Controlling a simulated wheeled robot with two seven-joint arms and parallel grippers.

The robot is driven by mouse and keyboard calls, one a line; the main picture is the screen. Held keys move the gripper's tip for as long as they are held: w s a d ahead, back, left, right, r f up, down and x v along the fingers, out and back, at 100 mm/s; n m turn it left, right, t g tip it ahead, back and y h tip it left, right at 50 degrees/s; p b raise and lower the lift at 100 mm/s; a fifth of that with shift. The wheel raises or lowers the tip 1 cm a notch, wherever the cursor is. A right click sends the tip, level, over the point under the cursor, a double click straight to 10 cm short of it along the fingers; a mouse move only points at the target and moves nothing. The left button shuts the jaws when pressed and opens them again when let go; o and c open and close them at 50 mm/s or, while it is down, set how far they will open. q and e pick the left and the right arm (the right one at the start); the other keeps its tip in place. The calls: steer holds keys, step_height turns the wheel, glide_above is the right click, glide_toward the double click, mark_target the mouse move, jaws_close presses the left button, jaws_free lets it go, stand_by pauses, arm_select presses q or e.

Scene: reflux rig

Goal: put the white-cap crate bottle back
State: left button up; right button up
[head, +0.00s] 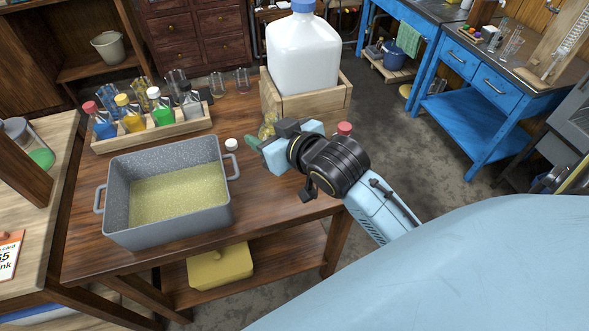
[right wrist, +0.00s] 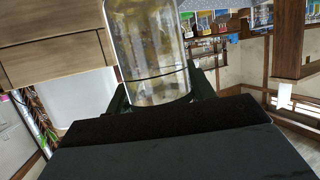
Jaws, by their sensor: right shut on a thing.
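The white-cap crate bottle (head: 162,112), with green liquid, stands upright in the wooden bottle crate (head: 152,133) at the table's back left. My right gripper (head: 268,136) is to the right of the crate, above the table. It is shut on a clear glass vessel (head: 267,127) with a yellowish tint, mostly hidden by the gripper in the head view. In the right wrist view the clear glass vessel (right wrist: 152,50) stands between the fingers; its top is cut off. My left gripper is not in view.
A grey pan (head: 170,229) with yellowish contents stands front left. A small white cap (head: 232,144) lies near its handle, and a red cap (head: 344,128) shows behind my wrist. A large white jug (head: 303,55) sits in a wooden box (head: 308,104). Several empty glasses stand behind the crate.

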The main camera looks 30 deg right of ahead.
steer(key=w+d+f+n+y+b, duration=0.25)
steer(key=d+f, duration=0.25)
steer(key=d, duration=0.3)
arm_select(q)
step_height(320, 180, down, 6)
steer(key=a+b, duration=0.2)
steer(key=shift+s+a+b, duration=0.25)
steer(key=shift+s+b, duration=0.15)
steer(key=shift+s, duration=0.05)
arm_select(e)
steer(key=shift+g+y, duration=0.35)
steer(key=shift+g, duration=0.15)
steer(key=shift+w+f, duration=0.2)
steer(key=shift+f, duration=2.25)
steer(key=shift+w+f, duration=0.15)
steer(key=shift+f, duration=2.3)
steer(key=shift+f, duration=0.1)
steer(key=o, duration=1.1)
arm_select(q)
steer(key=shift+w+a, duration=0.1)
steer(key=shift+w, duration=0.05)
arm_select(e)
steer(key=shift+o, duration=0.2)
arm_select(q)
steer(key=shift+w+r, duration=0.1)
